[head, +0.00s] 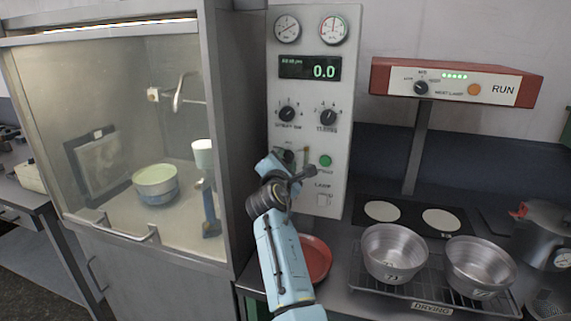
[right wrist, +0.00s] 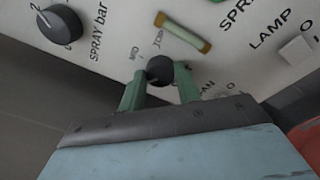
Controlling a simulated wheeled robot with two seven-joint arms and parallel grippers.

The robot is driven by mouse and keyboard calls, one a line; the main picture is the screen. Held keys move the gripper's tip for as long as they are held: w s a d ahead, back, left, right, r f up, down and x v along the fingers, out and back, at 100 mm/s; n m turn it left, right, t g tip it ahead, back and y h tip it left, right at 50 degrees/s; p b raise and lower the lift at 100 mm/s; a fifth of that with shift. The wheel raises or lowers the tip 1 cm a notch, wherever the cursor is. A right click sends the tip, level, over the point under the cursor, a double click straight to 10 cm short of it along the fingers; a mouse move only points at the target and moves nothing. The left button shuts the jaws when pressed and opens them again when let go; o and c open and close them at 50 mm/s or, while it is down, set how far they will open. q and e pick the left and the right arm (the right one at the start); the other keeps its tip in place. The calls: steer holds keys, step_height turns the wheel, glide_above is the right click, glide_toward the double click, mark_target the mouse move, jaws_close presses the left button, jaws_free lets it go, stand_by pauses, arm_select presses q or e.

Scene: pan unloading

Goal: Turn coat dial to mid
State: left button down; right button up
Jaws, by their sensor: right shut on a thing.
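The coat dial (right wrist: 160,68) is a small round black knob on the pale control panel, with "MID" and other small lettering around it in the right wrist view. My right gripper (right wrist: 160,88) has its two green fingers on either side of the knob and is shut on it. Which mark the dial points at cannot be made out. In the head view my right gripper (head: 289,160) is against the lower left of the control panel (head: 348,90), and it and the wrist largely hide the dial. My left gripper is not in view.
Two larger black knobs (head: 287,114) (head: 328,117) sit above on the panel. A green button (head: 325,160) and lamp switch (head: 323,200) are close right. A glass-fronted cabinet (head: 110,60) stands left. A red dish (head: 316,262) and metal pans (head: 395,252) are below.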

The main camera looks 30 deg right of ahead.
steer(key=shift+f+m+b, duration=0.25)
steer(key=shift+m+b, duration=0.7)
steer(key=shift+m, duration=0.15)
steer(key=m+h+b, duration=0.1)
steer(key=m+b, duration=0.4)
steer(key=shift+f+m, duration=0.15)
steer(key=shift+m, duration=0.25)
steer(key=m+b, duration=0.3)
steer(key=shift+h, duration=0.3)
steer(key=shift+w+a+m+b, duration=0.1)
steer(key=shift+m+b, duration=0.2)
steer(key=shift+b, duration=0.15)
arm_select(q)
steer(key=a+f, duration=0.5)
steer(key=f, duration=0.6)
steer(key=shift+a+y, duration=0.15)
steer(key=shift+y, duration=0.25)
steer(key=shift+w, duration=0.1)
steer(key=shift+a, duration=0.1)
arm_select(e)
steer(key=o, duration=1)
steer(key=shift+c, duration=0.2)
